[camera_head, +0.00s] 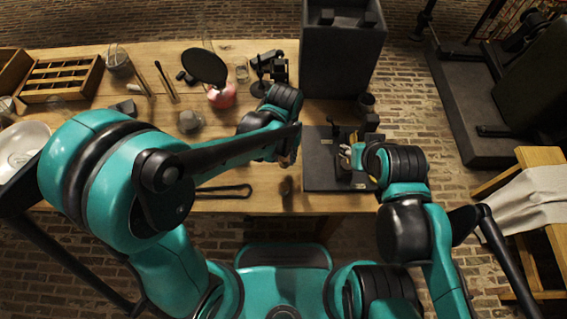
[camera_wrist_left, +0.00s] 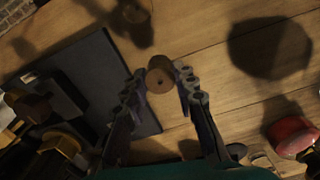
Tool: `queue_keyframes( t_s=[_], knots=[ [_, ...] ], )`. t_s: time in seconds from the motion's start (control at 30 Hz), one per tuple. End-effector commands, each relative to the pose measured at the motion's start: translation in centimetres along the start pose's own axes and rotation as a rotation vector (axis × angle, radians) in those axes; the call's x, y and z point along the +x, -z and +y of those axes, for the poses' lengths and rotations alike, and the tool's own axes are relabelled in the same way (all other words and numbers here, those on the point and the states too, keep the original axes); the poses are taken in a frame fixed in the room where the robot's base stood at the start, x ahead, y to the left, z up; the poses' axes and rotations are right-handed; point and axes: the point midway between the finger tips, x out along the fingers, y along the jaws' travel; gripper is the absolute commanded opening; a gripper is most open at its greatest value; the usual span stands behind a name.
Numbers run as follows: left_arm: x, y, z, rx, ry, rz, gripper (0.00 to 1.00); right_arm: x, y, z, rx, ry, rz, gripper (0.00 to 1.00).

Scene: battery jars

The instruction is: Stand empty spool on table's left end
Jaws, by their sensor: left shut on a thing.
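In the left wrist view, a brown wooden spool (camera_wrist_left: 160,76), seen end-on with a small dark hole in its face, sits between the fingertips of my left gripper (camera_wrist_left: 160,84). The fingers are shut on it, above the wooden table (camera_head: 230,206). In the head view my left gripper (camera_head: 287,157) is over the table, just left of the dark board, and mostly hidden by its own wrist; the spool is not clear there. My right gripper (camera_head: 352,157) is low over the dark board (camera_head: 318,172); its finger state is unclear.
A slotted wooden rack (camera_head: 62,78) and a pale bowl (camera_head: 20,142) stand at the table's left. A black disc (camera_head: 204,67) stands over a red base (camera_head: 222,97). A tall dark box (camera_head: 340,60) stands at the back right. Black tongs (camera_head: 225,191) lie near the front edge.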

Motion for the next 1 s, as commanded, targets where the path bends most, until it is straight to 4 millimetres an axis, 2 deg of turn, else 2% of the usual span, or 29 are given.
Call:
queue_keyframes(
  t_s=[0.13, 0.33, 0.73, 0.77, 0.8, 1.0],
  knots=[
    [1.1, -0.1, -0.2, 0.000, 0.000, 0.000, 0.08, 0.5, -0.3, 0.0, 0.000, 0.000, 0.000, 0.40],
    [4.1, -0.1, -0.2, 0.000, 0.000, 0.000, 0.08, 1.8, -1.3, 0.0, 0.000, 0.000, 0.000, 0.40],
    [4.5, -0.1, -0.1, 0.000, 0.000, 0.000, 0.08, 2.0, -1.4, 0.0, 0.000, 0.000, 0.000, 0.40],
    [4.4, -0.1, -0.1, 0.000, 0.000, 0.000, 0.35, 1.9, -1.4, 0.0, 0.000, 0.000, 0.000, 0.40],
    [4.4, -0.1, -0.1, 0.000, 0.000, 0.000, 0.46, 1.9, -1.4, 0.0, 0.000, 0.000, 0.000, 0.40],
    [4.3, -0.1, -0.2, -0.001, 0.000, 0.000, 0.48, 1.9, -1.3, 0.0, 0.000, 0.000, 0.000, 0.40]
  ],
)
